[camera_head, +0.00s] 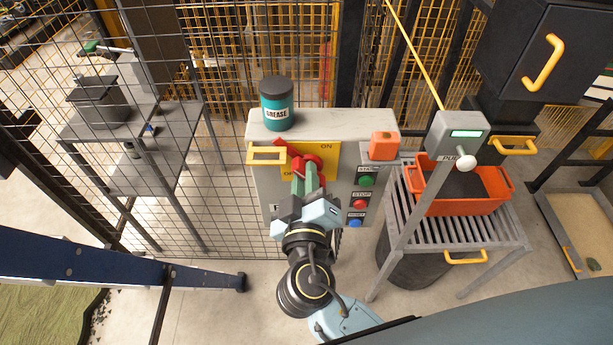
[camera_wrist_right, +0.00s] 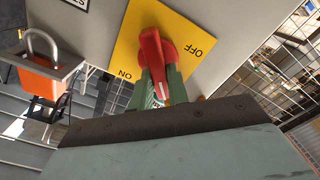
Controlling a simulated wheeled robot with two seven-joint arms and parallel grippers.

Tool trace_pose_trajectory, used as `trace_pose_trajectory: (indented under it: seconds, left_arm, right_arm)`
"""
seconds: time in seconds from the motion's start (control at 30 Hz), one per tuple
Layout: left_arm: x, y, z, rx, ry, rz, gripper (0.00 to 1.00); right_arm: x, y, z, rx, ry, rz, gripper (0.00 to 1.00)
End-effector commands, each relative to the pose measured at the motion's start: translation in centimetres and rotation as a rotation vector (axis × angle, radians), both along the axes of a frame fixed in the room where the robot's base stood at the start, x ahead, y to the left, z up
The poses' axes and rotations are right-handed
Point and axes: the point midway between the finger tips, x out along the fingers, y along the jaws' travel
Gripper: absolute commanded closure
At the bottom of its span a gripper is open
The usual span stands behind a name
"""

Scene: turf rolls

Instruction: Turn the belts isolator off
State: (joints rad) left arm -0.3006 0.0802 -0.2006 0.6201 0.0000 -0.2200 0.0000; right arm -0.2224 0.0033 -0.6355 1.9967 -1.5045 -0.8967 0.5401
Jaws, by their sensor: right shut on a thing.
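The belts isolator is a red rotary handle (camera_head: 308,163) on a yellow plate (camera_head: 329,157) on the front of a grey cabinet (camera_head: 349,125). ON is at the plate's upper right, OFF at its lower left. In the right wrist view, the red handle (camera_wrist_right: 153,50) has a pale mark near its end, which points between the ON and OFF lettering. My right gripper (camera_head: 308,184) is shut on this handle; its green fingers (camera_wrist_right: 160,92) lie on either side of the handle's end and partly hide it. My left gripper is not in view.
A grease tin (camera_head: 277,104) stands on the cabinet. An orange padlock (camera_head: 383,146) sits at its right, above the green, red and blue buttons (camera_head: 359,204). Right of it are a slatted stand (camera_head: 424,233) and an orange crate (camera_head: 449,208). Mesh fencing (camera_head: 222,125) stands behind.

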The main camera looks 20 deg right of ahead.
Motion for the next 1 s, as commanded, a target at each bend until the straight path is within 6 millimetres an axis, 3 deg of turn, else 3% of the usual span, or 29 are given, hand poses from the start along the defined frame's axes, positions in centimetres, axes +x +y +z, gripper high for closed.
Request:
trace_pose_trajectory:
  seconds: [0.6, 1.0]
  left_arm:
    - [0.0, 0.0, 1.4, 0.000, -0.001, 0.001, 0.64]
    - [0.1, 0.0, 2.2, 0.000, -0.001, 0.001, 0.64]
  right_arm:
    - [0.1, 0.4, -0.4, -0.552, 0.157, 0.001, 1.00]
    - [0.2, 0.4, -0.7, -0.778, 0.221, 0.000, 1.00]
